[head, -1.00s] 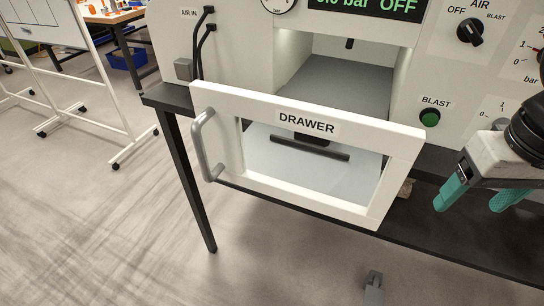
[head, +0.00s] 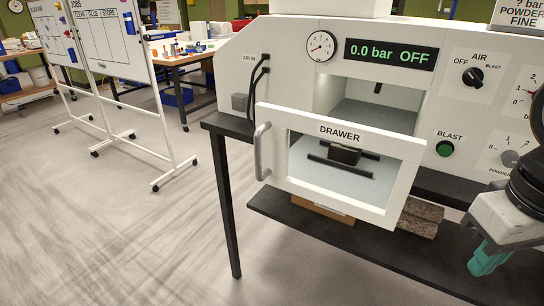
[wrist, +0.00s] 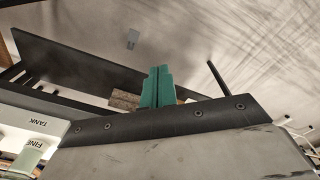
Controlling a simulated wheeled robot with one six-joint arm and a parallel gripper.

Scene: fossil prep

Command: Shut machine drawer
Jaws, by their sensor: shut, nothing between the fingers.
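The machine drawer (head: 399,190) stands pulled out from the white machine (head: 286,58) in the head view. Its white frame front carries the label DRAWER and a grey bar handle (head: 259,152) on its left side. A dark block on two dark bars (head: 344,155) shows inside through the open frame. My gripper (head: 486,262) is at the lower right, to the right of the drawer and apart from it, with its teal fingers pointing down. In the wrist view the teal fingers (wrist: 157,86) are together and hold nothing.
The machine stands on a dark bench with a lower shelf (head: 385,250) carrying a cardboard box (head: 322,207) and stone-like slabs (head: 420,218). A whiteboard on wheels (head: 108,40) and a cluttered table (head: 180,58) stand at the left. The floor left of the bench is clear.

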